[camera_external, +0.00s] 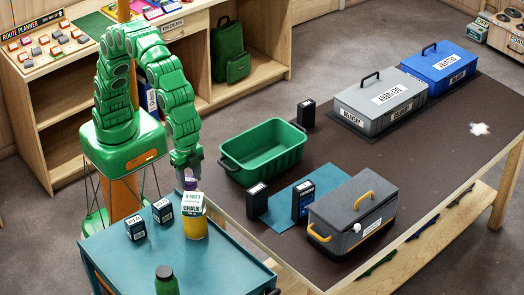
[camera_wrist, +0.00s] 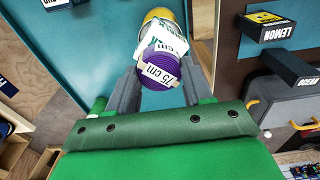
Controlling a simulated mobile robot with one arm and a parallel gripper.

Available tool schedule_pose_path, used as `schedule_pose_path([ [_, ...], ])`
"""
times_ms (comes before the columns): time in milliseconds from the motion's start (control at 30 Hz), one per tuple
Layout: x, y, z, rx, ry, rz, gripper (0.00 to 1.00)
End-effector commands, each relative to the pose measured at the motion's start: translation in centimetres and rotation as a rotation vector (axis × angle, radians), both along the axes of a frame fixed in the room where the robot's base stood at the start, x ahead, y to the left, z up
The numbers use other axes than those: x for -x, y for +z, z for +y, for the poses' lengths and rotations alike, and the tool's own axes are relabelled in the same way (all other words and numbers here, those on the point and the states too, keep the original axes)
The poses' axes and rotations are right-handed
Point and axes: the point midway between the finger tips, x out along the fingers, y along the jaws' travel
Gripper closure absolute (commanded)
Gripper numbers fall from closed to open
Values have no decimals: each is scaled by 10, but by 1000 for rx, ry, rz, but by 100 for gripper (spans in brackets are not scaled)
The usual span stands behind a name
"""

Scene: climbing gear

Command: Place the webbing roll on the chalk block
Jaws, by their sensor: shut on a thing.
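The purple webbing roll (camera_wrist: 156,70), with a white "75 cm" label, sits between the two fingers of my gripper (camera_wrist: 158,78) in the wrist view. In the external view a small purple part of the roll (camera_external: 190,184) shows under my gripper (camera_external: 187,174). The white chalk block (camera_external: 192,203) with a "CHALK" label is directly below, on top of a yellow cylinder (camera_external: 194,229) on the teal cart. Part of the chalk block (camera_wrist: 172,37) shows behind the roll in the wrist view. I cannot tell whether the roll touches the block.
Two small dark boxes (camera_external: 135,228) (camera_external: 162,210) and a green bottle (camera_external: 166,281) stand on the cart (camera_external: 215,265). The brown table beside it holds a green tub (camera_external: 262,155), a grey cooler (camera_external: 352,212) and dark upright boxes (camera_external: 303,201). Delivery cases (camera_external: 382,100) are farther back.

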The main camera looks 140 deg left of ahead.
Motion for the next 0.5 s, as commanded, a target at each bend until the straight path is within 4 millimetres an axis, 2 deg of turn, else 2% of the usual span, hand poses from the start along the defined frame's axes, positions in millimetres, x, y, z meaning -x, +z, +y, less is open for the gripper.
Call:
schedule_pose_path([
  [267, -7, -9, -1, 0, 0, -1, 80],
  [500, -9, -36, -1, 1, 0, -1, 80],
])
